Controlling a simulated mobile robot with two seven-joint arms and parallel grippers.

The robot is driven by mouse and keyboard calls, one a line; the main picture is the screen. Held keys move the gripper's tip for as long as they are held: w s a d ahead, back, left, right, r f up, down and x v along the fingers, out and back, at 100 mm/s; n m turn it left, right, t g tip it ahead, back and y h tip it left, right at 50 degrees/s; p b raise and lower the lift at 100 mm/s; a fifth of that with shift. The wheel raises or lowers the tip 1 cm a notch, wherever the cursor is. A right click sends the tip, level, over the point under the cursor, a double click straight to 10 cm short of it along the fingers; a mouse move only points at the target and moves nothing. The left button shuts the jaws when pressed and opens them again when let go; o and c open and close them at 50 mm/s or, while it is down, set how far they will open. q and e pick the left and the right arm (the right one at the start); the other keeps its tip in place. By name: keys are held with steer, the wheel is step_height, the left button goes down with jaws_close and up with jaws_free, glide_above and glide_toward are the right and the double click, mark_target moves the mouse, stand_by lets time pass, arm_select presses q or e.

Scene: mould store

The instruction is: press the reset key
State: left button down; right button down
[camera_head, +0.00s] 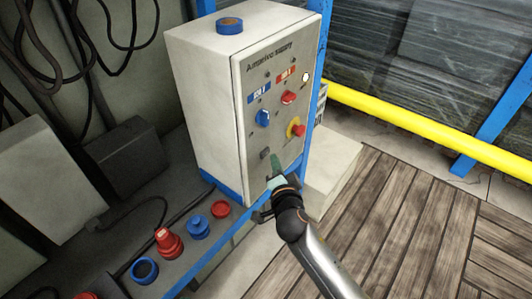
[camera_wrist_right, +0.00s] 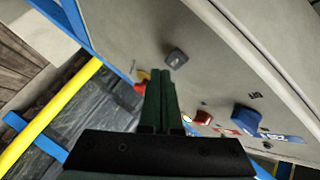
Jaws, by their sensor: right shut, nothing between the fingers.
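A light-grey control cabinet (camera_head: 205,75) stands on a blue-edged bench. Its front panel carries a small dark-grey square key (camera_head: 265,153), low on the left, probably the reset key; no label on it is readable. The key also shows in the right wrist view (camera_wrist_right: 176,57). My right gripper (camera_head: 274,158) is shut and empty, its dark green fingers pointing at the panel just right of the key. In the wrist view the fingertips (camera_wrist_right: 161,73) appear just beside the key; I cannot tell whether they touch the panel. My left gripper is not in view.
The panel also has a blue knob (camera_head: 262,118), a red knob (camera_head: 289,97) and a red emergency button on yellow (camera_head: 297,129). A blue tape roll (camera_head: 229,25) lies on top. Red and blue plugs (camera_head: 168,243) stand on the bench. A yellow rail (camera_head: 420,124) runs behind.

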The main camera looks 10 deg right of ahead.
stand_by(0.7)
steer(key=shift+w+a+b, duration=0.25)
steer(key=shift+w+b, duration=0.1)
steer(key=shift+b, duration=0.05)
